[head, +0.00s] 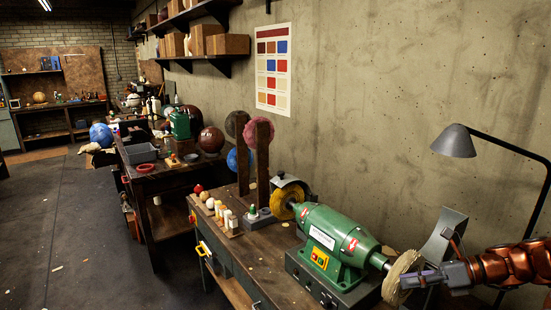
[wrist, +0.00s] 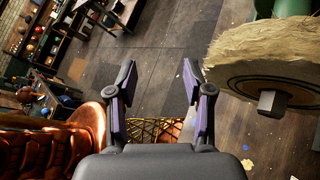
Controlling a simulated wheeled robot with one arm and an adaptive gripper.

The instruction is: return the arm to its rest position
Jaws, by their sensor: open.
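My gripper (head: 422,279) shows at the lower right of the head view, at the end of my reddish-brown arm. It is close to the pale buffing wheel (head: 400,277) on the right end of the green polishing machine (head: 335,240). I cannot tell from the head view whether they touch. The buffing wheel (wrist: 270,62) fills the upper right there, beside the right finger with a narrow gap in the picture.
The workbench (head: 240,250) bears the machine, several small bottles (head: 228,217) and two upright posts. A grey lamp (head: 455,141) leans over from the right, near my arm. A concrete wall stands behind. The floor (head: 75,240) at left is largely open.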

